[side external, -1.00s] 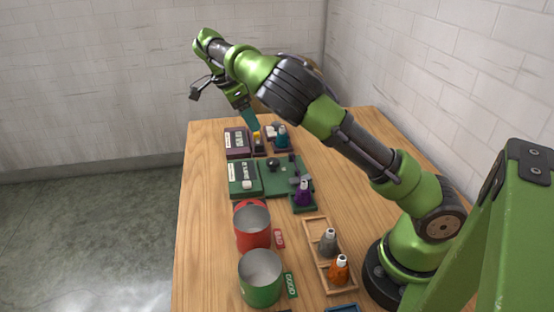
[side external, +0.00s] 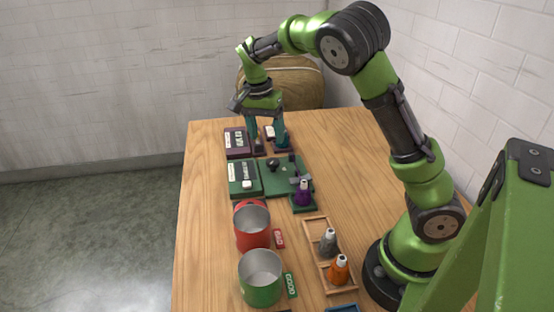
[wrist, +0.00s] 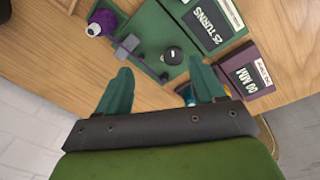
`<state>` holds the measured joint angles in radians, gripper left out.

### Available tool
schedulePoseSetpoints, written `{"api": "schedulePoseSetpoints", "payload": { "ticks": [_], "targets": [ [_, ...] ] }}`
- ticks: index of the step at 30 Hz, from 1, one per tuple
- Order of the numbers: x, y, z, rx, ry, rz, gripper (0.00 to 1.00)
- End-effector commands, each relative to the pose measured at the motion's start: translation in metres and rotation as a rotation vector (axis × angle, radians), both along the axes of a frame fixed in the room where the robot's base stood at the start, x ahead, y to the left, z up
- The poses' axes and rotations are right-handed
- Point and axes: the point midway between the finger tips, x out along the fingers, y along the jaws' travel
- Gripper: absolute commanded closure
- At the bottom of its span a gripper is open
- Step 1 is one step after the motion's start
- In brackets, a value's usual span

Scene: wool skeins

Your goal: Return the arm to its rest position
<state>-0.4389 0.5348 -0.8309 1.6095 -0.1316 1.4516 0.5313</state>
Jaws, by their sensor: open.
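My gripper (side external: 267,140) points down over the dark purple gauge (side external: 237,142) at the far end of the table. Its two teal fingers are spread with nothing between them, and they also show apart in the wrist view (wrist: 163,80). A teal skein (side external: 285,143) stands beside the gauge, partly hidden behind a finger; I cannot tell whether they touch. A purple skein (side external: 303,194) stands at the green winder (side external: 272,184). A grey skein (side external: 328,242) and an orange skein (side external: 338,270) stand in a wooden rack (side external: 312,226).
A red can (side external: 252,233) and a green can (side external: 261,285) stand along the table's left side, with small signs beside them. The wooden table (side external: 350,150) is clear to the right of the devices. White walls stand behind and to the right.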

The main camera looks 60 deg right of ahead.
Motion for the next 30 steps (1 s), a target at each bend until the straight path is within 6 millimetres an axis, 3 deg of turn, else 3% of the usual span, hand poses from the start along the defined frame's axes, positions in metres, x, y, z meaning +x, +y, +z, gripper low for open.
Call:
{"api": "schedulePoseSetpoints", "payload": {
  "ticks": [3, 9, 18, 24, 30],
  "targets": [
    [-0.026, 0.021, 0.007, 0.133, -0.082, 0.204, 0.31],
    [-0.07, 0.066, 0.03, 0.235, -0.27, 0.556, 0.31],
    [-0.144, 0.117, 0.067, 0.126, -0.55, 0.973, 0.31],
    [-0.176, 0.128, 0.079, 0.014, -0.646, 1.048, 0.31],
    [-0.181, 0.125, 0.093, -0.039, -0.698, 1.039, 0.31]
  ]
}}
